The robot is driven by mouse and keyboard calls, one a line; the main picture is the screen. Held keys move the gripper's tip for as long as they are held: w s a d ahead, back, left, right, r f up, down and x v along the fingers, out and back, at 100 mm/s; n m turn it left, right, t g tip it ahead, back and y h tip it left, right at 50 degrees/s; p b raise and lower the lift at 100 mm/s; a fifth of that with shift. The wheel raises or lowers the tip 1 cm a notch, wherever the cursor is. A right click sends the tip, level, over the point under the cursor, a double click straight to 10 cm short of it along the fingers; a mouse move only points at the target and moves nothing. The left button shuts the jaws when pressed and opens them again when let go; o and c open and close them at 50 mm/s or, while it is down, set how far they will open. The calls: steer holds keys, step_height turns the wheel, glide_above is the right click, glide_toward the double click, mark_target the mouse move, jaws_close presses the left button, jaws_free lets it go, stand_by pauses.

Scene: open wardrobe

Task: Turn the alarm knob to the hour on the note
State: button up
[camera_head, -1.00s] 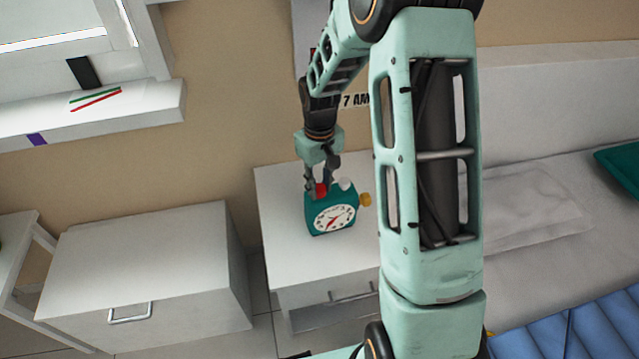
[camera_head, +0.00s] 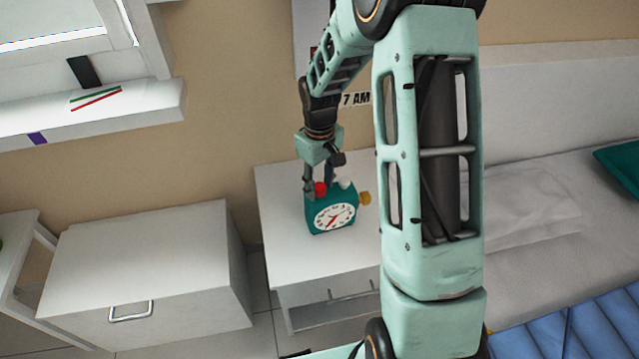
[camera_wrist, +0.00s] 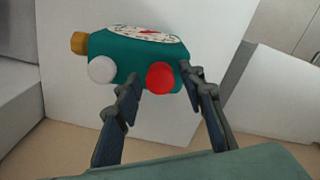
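A teal alarm clock (camera_head: 313,222) with a white dial (camera_head: 335,217) and red hands stands on the white nightstand. It has a red knob (camera_head: 321,188) and a white knob (camera_head: 345,183) on top, and a yellow knob (camera_head: 365,199) on its right side. My gripper (camera_head: 319,184) points down at the red knob. In the wrist view, the open fingertips (camera_wrist: 162,77) are on either side of the red knob (camera_wrist: 160,79), with small gaps showing. The white knob (camera_wrist: 102,69) is left of the fingers. A note (camera_head: 356,99) on the wall reads "7 AM", partly beside my arm.
The nightstand top (camera_head: 285,180) is otherwise clear where visible. A white cabinet (camera_head: 140,255) stands to the left, and a bed (camera_head: 540,230) with a blue cover lies to the right. The wall (camera_head: 225,100) is close behind the clock. My arm hides part of the nightstand.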

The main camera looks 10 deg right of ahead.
mark_target(319, 186)
step_height(319, 186, up, 12)
stand_by(0.7)
stand_by(0.4)
